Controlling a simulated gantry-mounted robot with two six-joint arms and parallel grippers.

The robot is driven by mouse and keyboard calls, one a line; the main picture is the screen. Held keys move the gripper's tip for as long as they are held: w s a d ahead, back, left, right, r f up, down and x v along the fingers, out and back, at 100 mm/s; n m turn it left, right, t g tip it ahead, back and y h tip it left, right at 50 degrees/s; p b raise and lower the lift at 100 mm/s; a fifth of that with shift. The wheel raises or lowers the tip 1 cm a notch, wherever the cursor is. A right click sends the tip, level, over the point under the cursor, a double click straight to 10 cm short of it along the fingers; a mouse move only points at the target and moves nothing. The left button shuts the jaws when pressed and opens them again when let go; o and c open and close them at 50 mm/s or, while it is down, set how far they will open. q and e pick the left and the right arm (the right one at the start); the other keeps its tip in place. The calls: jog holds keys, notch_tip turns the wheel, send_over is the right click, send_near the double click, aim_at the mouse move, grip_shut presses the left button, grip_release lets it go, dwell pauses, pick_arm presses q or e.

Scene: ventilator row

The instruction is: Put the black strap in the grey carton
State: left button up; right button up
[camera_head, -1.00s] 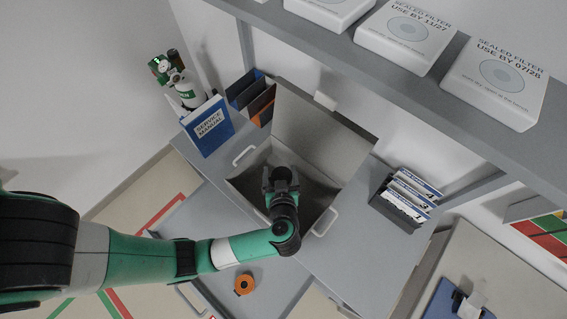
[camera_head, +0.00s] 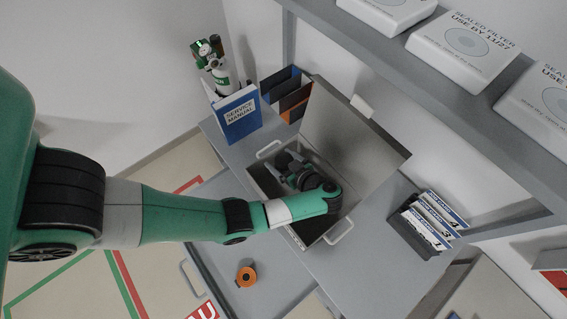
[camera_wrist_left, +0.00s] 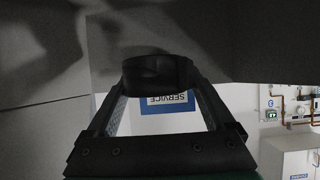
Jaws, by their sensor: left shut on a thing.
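The grey carton (camera_head: 345,128) stands on the grey bench with its lid open against the back and a white handle at each end. My left gripper (camera_head: 290,168) reaches down into the carton's opening, and its arm covers part of the near rim. In the left wrist view, my left gripper (camera_wrist_left: 158,88) is shut on the black strap (camera_wrist_left: 158,73), a dark band across the fingertips. Grey carton walls (camera_wrist_left: 45,60) surround it there. The strap is hard to make out in the head view. My right gripper is not in view.
A blue service manual (camera_head: 238,115) and binders (camera_head: 290,95) stand left of the carton. A card rack (camera_head: 428,225) stands to its right. A shelf with filter boxes (camera_head: 462,45) overhangs the back. An orange roll (camera_head: 246,276) lies in the open drawer.

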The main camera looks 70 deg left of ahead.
aim_at(281, 167)
pick_arm(q)
notch_tip(281, 167, down, 5)
jog(key=shift+r+b, duration=0.2)
jog(key=shift+b, duration=0.45)
jog(key=shift+f+b, duration=1.05)
jog(key=shift+f, duration=0.9)
jog(key=shift+f, duration=0.1)
jog(key=o, duration=1.1)
jog(key=shift+o, duration=0.2)
jog(key=shift+r, duration=0.25)
jog(key=v, duration=0.7)
jog(key=shift+w+d, duration=0.1)
jog(key=shift+d, duration=0.2)
